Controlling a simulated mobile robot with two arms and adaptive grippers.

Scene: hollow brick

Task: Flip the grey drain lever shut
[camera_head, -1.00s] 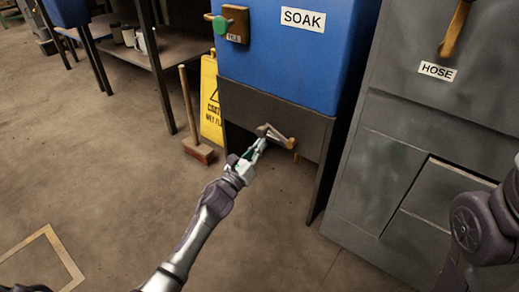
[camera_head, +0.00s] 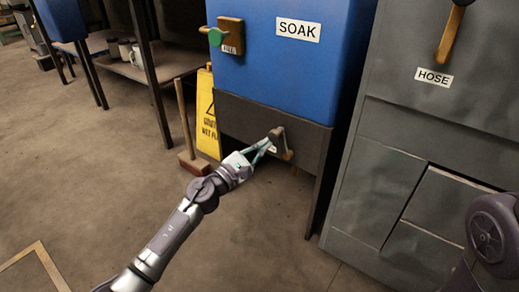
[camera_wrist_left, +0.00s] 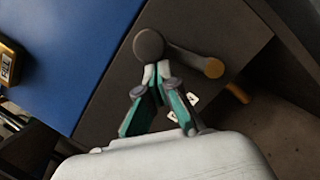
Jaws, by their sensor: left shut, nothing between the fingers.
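The grey drain lever (camera_head: 277,133) is on the dark apron below the blue SOAK tank (camera_head: 272,65). My right gripper is out of view; only part of my right arm shows.
A brass spout (camera_wrist_left: 238,92) sticks out beside the pivot. A yellow wet-floor sign (camera_head: 207,115) and a broom (camera_head: 190,160) stand left. A grey HOSE cabinet (camera_head: 395,130) stands right. Floor in front is open.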

